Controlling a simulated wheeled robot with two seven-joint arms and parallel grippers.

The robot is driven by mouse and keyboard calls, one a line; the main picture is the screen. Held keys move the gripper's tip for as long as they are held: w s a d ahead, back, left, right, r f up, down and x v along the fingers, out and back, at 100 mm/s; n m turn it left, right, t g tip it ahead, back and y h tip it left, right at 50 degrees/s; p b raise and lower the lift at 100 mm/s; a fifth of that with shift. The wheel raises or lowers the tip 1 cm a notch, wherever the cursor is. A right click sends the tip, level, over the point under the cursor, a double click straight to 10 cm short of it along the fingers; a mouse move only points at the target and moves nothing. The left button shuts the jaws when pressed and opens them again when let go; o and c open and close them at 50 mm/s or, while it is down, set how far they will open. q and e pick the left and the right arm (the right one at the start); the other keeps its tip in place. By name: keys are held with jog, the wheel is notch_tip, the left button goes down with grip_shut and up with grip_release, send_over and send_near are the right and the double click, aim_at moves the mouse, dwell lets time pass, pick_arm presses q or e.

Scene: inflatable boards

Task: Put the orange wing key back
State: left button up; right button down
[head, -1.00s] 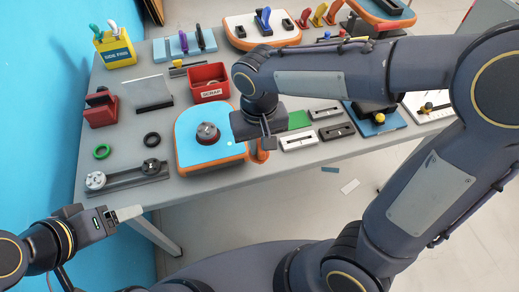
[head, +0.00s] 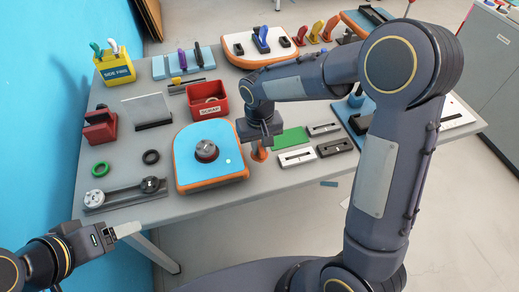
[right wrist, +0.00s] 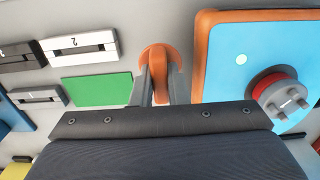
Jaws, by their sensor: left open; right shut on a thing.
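My right gripper (head: 261,143) is shut on the orange wing key (head: 259,152), beside the right edge of the blue-topped inflatable board (head: 222,133). In the right wrist view the orange key (right wrist: 165,58) sits between the two fingers (right wrist: 158,92), its lower part hidden by them. I cannot tell whether the key touches the table. The board carries a round dark valve (head: 206,150), which shows a red ring in the right wrist view (right wrist: 278,92). My left gripper (head: 128,229) is open and empty off the table's front left corner.
A green pad (head: 290,139) and slotted plates (head: 296,157) lie right of the key. The red scrap bin (head: 206,98), yellow side-pins box (head: 117,68) and a grey bar with round knobs (head: 124,194) stand around the board. My right arm hides part of the table's right side.

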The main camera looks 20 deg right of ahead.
aim_at(260, 152)
jog(key=shift+w+d+f, duration=0.1)
jog(key=shift+w+f, duration=0.15)
jog(key=shift+f, duration=1.65)
jog(key=shift+f, duration=0.15)
jog(key=c, duration=1.4)
grip_release()
